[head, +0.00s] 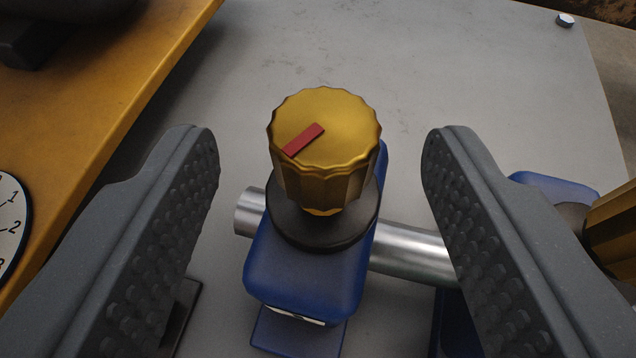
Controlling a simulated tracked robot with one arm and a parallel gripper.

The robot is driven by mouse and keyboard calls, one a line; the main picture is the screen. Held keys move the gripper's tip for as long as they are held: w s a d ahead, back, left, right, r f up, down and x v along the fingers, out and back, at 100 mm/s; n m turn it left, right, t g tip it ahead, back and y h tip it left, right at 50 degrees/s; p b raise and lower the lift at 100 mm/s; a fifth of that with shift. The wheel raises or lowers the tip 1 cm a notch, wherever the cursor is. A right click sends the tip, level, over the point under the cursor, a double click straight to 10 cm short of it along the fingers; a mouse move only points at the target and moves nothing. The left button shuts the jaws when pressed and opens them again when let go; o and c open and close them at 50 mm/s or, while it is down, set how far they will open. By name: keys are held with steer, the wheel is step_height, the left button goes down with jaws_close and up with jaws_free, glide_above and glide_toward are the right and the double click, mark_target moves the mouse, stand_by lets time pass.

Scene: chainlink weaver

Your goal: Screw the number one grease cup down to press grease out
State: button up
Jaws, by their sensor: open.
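A brass grease cup (325,130) with a fluted rim and a red mark on its top stands upright on a dark round collar (322,224). The collar sits on a blue bearing block (305,268). No number shows on this cup. My gripper (318,150) is open, with one dark studded jaw on each side of the cup. Clear gaps show between the cup and both jaws. A second brass cup (615,225) shows partly at the right edge, beyond the right jaw.
A steel shaft (410,252) runs through the blue block toward the right, partly hidden by the right jaw. A yellow panel (110,110) and a white numbered dial (10,222) are at the left. The grey plate (430,70) behind the cup is clear, with a bolt (565,20) at its far corner.

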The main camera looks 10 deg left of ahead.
steer(key=p+v, duration=0.2)
steer(key=v, duration=0.7)
steer(key=shift+s, duration=0.35)
steer(key=shift+d, duration=0.1)
